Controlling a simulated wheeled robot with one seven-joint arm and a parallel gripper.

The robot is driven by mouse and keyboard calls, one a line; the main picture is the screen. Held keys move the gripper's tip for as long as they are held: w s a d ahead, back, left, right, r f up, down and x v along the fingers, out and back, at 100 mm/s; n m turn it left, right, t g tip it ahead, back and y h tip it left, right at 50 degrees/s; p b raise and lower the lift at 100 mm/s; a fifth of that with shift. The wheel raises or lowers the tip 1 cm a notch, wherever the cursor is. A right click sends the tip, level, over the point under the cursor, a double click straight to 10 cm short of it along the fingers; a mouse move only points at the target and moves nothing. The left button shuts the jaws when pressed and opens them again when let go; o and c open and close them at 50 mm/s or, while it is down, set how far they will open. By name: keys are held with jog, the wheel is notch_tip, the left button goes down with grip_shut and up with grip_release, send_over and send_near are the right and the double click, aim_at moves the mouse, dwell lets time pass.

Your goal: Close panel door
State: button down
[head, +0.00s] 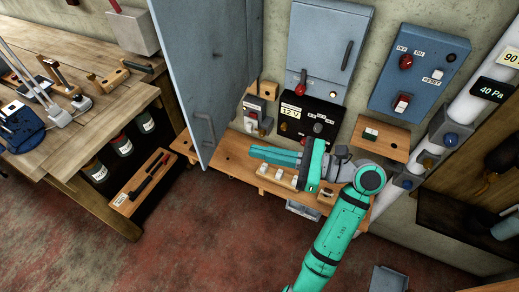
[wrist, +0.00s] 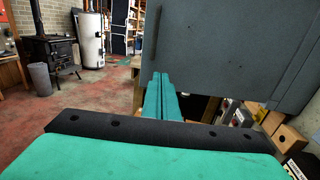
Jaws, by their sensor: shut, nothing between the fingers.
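The panel door (head: 178,60) is a tall blue-grey sheet that stands swung open, out from the wall at the left of the switches. Its handle (head: 204,130) is near its lower free edge. My gripper (head: 252,154) is shut and empty. Its teal fingers point left toward the lower part of the door, over the shelf of switches. In the wrist view the door (wrist: 240,50) fills the upper right, and my fingers (wrist: 160,78) overlap its lower left part. I cannot tell whether they touch it.
A wooden shelf (head: 233,165) with white switches lies below my gripper. A black 12 V panel (head: 300,115) and a closed grey box (head: 322,45) are on the wall. A blue switch box (head: 420,70) and pipes stand right. A workbench (head: 70,120) is left; red floor (head: 180,250) is clear.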

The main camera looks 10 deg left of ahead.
aim_at(207, 139)
jog(key=a, duration=0.3)
jog(key=w+a, duration=0.1)
jog(key=a, duration=0.7)
jog(key=shift+w, duration=0.4)
jog(key=shift+w+a, duration=0.1)
jog(key=shift+w, duration=0.05)
